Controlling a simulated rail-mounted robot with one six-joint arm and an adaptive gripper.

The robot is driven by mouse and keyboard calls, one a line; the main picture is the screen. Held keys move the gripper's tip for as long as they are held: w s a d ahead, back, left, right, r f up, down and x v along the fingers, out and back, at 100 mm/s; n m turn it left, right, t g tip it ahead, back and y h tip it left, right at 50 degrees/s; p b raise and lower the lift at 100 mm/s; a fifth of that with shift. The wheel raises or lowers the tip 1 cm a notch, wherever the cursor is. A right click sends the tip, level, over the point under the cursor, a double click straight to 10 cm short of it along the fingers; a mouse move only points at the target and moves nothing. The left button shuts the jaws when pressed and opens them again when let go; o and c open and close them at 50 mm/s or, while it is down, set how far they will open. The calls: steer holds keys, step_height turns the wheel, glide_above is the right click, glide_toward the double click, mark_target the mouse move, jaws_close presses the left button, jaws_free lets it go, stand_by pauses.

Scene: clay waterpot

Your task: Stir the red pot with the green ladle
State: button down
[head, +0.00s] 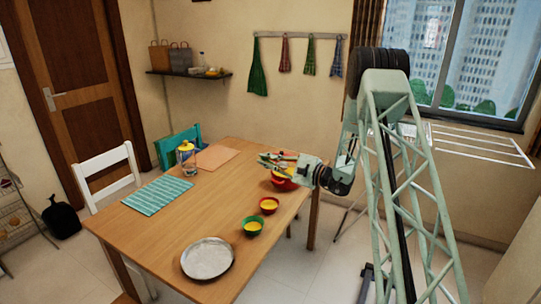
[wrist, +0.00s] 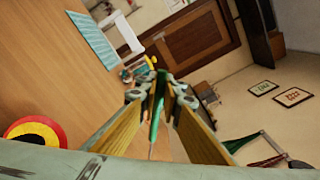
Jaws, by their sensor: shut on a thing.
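The red pot (head: 288,184) stands near the right edge of the wooden table, partly hidden behind and below my gripper (head: 272,160). A round red vessel with yellow inside (wrist: 37,132) shows at the left of the wrist view; I cannot tell for certain whether it is the pot. In the wrist view my gripper (wrist: 160,82) is shut on the green ladle (wrist: 155,115), whose green length shows between the fingers. The ladle's far end is hidden. In the head view my gripper is above the pot; whether the ladle touches it cannot be told.
A small red bowl (head: 269,206) and a green bowl (head: 253,227), both with yellow contents, stand in front of the pot. A metal plate (head: 208,258) lies nearer. A jar with a yellow lid (head: 186,158) and a striped mat (head: 158,195) are at left. The table's middle is clear.

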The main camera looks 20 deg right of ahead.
steer(key=w+d+r+b, duration=0.2)
steer(key=w+d, duration=0.1)
steer(key=w, duration=0.1)
steer(key=shift+w+d+r+m+t+h, duration=0.15)
steer(key=shift+d+r+m+t+h, duration=0.15)
steer(key=shift+r+h, duration=0.1)
